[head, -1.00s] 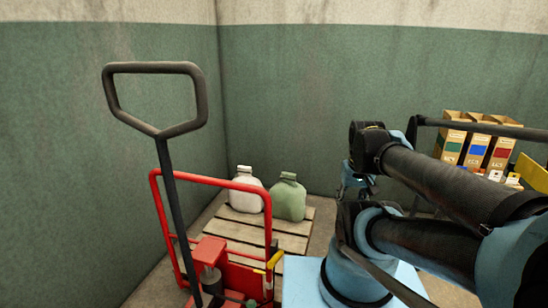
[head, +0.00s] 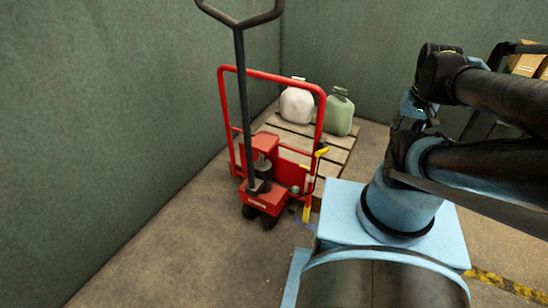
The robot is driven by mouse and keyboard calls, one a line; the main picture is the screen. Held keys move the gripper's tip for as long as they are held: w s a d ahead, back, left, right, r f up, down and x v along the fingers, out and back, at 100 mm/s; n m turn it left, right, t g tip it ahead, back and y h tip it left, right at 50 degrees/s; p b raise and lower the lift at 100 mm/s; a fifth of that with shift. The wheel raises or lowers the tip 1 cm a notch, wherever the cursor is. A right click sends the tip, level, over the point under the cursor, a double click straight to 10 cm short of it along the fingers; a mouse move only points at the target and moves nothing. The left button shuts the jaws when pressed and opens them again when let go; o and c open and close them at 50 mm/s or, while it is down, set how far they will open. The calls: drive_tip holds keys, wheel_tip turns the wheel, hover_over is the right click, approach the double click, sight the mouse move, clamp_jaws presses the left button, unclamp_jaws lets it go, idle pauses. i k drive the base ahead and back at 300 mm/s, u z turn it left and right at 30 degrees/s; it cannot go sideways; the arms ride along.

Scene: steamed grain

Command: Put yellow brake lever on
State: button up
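A red pallet jack (head: 264,200) with a tall black handle (head: 240,90) stands at the left centre in the head view. A small yellow lever (head: 321,153) sticks out at the right side of its red frame. A second yellow piece (head: 306,212) hangs lower on the same side, near the floor. I cannot tell from here which of the two is the brake lever. My arm is folded at the right, well apart from the jack. My gripper (head: 418,108) is at the far end of the arm, partly hidden, and its fingers cannot be made out.
A wooden pallet (head: 290,133) behind the jack carries a white jug (head: 297,104) and a green jug (head: 340,114). Cardboard boxes (head: 528,64) sit on a dark rack at right. Green walls close off the left and back. Floor in the left foreground is clear.

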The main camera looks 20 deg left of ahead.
sight(319, 153)
drive_tip(key=u, duration=2.35)
drive_tip(key=k, duration=1.7)
drive_tip(key=z, duration=0.8)
drive_tip(key=i, duration=1)
